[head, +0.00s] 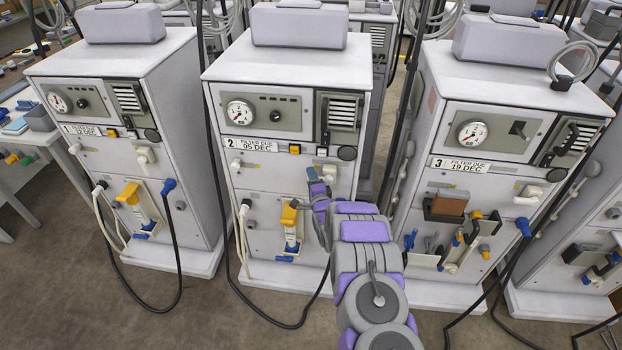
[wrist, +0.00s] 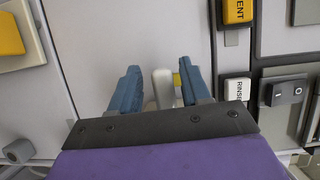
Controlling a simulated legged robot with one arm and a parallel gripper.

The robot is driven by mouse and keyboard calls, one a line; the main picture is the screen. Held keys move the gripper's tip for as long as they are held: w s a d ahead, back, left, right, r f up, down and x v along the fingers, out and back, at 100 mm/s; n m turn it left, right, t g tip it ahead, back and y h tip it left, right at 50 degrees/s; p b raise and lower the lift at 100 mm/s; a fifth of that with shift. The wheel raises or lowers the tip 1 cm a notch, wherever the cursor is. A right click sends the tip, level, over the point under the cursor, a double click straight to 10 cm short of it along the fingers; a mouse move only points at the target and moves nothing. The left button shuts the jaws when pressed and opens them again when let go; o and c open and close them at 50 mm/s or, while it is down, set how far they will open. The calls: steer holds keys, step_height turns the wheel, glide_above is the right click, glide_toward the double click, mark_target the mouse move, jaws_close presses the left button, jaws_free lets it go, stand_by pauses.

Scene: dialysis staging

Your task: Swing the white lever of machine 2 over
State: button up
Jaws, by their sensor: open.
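Machine 2 (head: 285,75) stands in the middle of the head view, with a dial and a "2 FILTER DUE 05 DEC" label. Its white lever (head: 328,173) is on the right part of the front panel, partly hidden by my gripper (head: 315,178). In the wrist view the white lever (wrist: 163,90) lies between the two blue fingers of my gripper (wrist: 159,68). The fingers are open, with a gap on both sides of the lever. A small yellow mark shows beside the lever. I cannot tell whether any finger touches it.
Machine 1 (head: 120,60) stands to the left and machine 3 (head: 510,75) to the right. A yellow-topped fitting (head: 290,215) is below the lever. Dark hoses hang between the machines. The wrist view shows a "RINSE" button (wrist: 237,89) and a rocker switch (wrist: 287,92) at right.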

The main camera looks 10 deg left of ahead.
steer(key=shift+w+d+r, duration=0.1)
steer(key=shift+w+r, duration=0.05)
steer(key=shift+w, duration=0.35)
steer(key=shift+a, duration=0.3)
steer(key=c, duration=0.6)
steer(key=shift+d, duration=0.1)
jaws_close()
